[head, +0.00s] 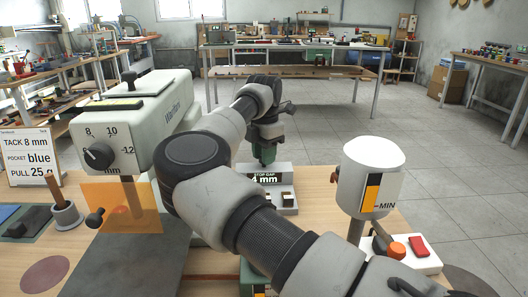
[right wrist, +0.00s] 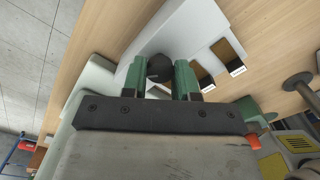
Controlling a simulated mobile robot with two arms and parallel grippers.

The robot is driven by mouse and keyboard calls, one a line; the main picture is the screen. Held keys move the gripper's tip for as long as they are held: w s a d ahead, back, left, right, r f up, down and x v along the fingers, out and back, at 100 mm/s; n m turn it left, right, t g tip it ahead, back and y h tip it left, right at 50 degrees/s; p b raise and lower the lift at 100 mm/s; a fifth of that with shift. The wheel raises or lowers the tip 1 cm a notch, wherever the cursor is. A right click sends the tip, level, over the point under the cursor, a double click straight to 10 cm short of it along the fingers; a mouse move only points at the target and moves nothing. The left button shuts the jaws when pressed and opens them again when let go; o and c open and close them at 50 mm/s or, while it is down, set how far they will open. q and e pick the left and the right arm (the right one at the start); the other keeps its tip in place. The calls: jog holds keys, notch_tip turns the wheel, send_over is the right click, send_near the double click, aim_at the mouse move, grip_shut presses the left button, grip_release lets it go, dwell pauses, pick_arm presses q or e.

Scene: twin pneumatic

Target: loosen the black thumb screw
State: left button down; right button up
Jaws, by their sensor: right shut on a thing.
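The black thumb screw (right wrist: 159,66) shows in the right wrist view as a dark round knob at the end of a pale block. My right gripper (right wrist: 158,76) has its two green fingers on either side of the knob and is shut on it. In the head view my right gripper (head: 265,156) points down behind the sign reading "STOP GAP 4 mm" (head: 266,178); the screw itself is hidden there. The pale stop block (head: 284,201) stands on the bench below. My left gripper is not in view.
The pale machine (head: 150,112) with a dial stands at left, with an orange guard (head: 128,207) below it. A white cylinder marked "MIN" (head: 373,178) and a white box with a red button (head: 418,245) stand at right. My right arm covers much of the middle.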

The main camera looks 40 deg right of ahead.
jog(key=shift+n, duration=1.5)
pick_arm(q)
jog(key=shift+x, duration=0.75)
pick_arm(e)
jog(key=shift+n, duration=0.4)
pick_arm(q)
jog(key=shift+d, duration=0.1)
pick_arm(e)
jog(key=o, duration=0.9)
jog(key=shift+r, duration=0.5)
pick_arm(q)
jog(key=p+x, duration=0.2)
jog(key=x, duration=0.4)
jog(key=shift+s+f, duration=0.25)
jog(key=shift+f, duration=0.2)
pick_arm(e)
notch_tip(320, 180, up, 10)
jog(key=shift+f, duration=0.1)
